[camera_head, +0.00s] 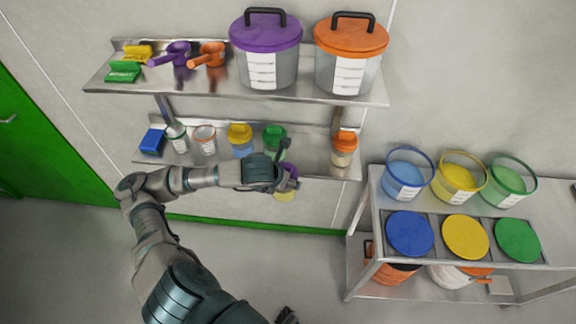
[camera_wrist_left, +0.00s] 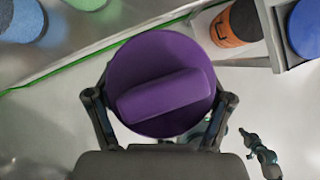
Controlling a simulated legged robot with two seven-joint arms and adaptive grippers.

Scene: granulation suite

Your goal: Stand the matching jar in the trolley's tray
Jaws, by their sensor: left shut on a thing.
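My left gripper (camera_head: 283,172) is shut on a purple-lidded jar (camera_head: 286,193) with yellowish lower part, held in front of the lower wall shelf. In the left wrist view the purple lid (camera_wrist_left: 160,85) with its raised bar fills the space between the fingers (camera_wrist_left: 160,110). The jar's body is hidden there. The trolley (camera_head: 367,225) stands at the right, apart from the jar. Blue, yellow and green round lids lie in its front top section. A dark piece at the bottom edge (camera_head: 287,316) may be my right gripper; its fingers are unclear.
The lower wall shelf (camera_head: 315,165) holds several small jars and an orange-lidded jar (camera_head: 344,148). The upper shelf (camera_head: 200,88) holds scoops and two large lidded tubs. Open blue, yellow and green buckets (camera_head: 459,178) stand at the trolley's back. Floor between shelf and trolley is clear.

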